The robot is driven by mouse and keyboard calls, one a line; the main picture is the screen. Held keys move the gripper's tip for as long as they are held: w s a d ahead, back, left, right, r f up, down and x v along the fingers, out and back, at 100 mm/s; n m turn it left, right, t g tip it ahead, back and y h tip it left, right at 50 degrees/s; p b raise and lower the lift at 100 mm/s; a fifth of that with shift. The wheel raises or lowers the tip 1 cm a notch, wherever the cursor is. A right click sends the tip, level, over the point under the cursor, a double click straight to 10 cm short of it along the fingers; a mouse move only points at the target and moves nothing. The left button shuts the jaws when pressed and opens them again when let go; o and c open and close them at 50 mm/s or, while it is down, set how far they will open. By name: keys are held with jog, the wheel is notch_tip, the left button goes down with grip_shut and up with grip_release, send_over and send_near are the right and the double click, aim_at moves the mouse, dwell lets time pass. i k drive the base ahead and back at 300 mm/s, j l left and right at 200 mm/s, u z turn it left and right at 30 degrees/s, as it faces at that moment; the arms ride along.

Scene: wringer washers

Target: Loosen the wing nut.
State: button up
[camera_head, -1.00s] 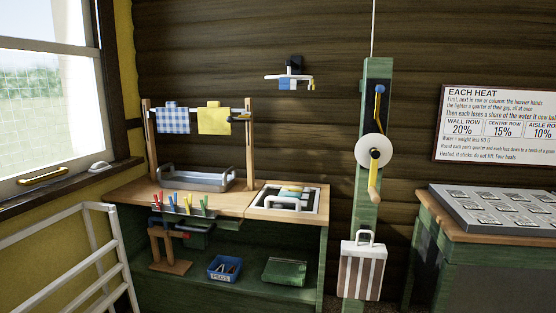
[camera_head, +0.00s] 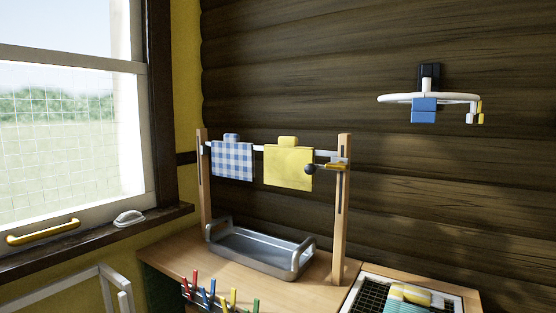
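A wooden rack stands on the bench, with a left post (camera_head: 206,180) and a right post (camera_head: 341,215), each with a dark slot. A pale rail (camera_head: 258,152) runs between the posts. At the right post, near the rail's end, is a small yellow piece (camera_head: 333,166) with a dark round knob (camera_head: 310,169) at its left. It may be the wing nut, but it is too small to tell whether it is tight. A blue checked cloth (camera_head: 232,160) and a yellow cloth (camera_head: 289,168) hang on the rail. My gripper is not in view.
A metal tray (camera_head: 262,250) sits on the bench (camera_head: 180,258) below the cloths. Coloured pegs (camera_head: 208,293) line the front edge. A rack with folded cloths (camera_head: 408,295) is at lower right. A white ring hanger (camera_head: 450,98) is on the wall. A window is left.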

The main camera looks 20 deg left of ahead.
aim_at(339, 165)
jog(key=i+j+u, duration=0.1)
jog(key=i+u, duration=0.15)
jog(key=i, duration=0.45)
jog(key=i+u, duration=0.25)
jog(key=i, duration=0.4)
